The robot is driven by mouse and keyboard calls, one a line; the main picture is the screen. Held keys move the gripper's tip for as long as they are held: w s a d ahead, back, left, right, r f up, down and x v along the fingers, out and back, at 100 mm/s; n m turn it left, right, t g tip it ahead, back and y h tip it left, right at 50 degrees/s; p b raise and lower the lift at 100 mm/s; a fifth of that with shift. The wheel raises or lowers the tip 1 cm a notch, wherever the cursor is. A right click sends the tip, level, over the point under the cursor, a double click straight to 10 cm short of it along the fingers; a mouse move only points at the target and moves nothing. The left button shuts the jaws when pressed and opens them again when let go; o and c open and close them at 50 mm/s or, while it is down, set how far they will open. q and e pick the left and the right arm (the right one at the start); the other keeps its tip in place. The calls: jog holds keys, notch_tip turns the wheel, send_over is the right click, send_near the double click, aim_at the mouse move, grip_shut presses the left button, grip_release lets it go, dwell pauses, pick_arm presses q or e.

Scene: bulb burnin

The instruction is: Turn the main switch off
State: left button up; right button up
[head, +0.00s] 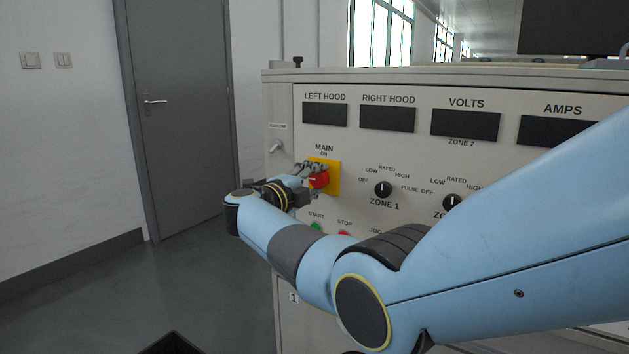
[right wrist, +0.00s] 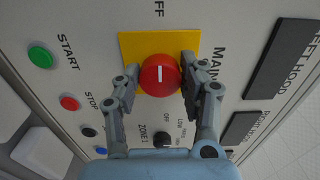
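The main switch is a red round knob (head: 319,180) on a yellow plate (head: 333,178) under the MAIN and ON labels. In the right wrist view the knob (right wrist: 160,75) shows a short white mark, lying in line with the partly cut-off OFF lettering at the top of that view. My right gripper (head: 312,168) is at the panel. In the right wrist view its two fingers (right wrist: 160,68) stand apart on either side of the knob, very close to its edges. I cannot make out firm contact. My left gripper is not in view.
The panel (head: 340,145) carries a ZONE 1 dial (head: 383,189) right of the switch. A green START button (right wrist: 41,56) and red STOP button (right wrist: 69,103) sit below the switch. A small lever (head: 276,146) is at the cabinet's left edge. Floor (head: 215,275) at left is clear.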

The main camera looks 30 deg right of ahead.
jog(key=o, duration=0.4)
jog(key=shift+a, duration=0.1)
jog(key=v, duration=0.7)
jog(key=shift+a, duration=0.25)
jog(key=shift+f, duration=0.1)
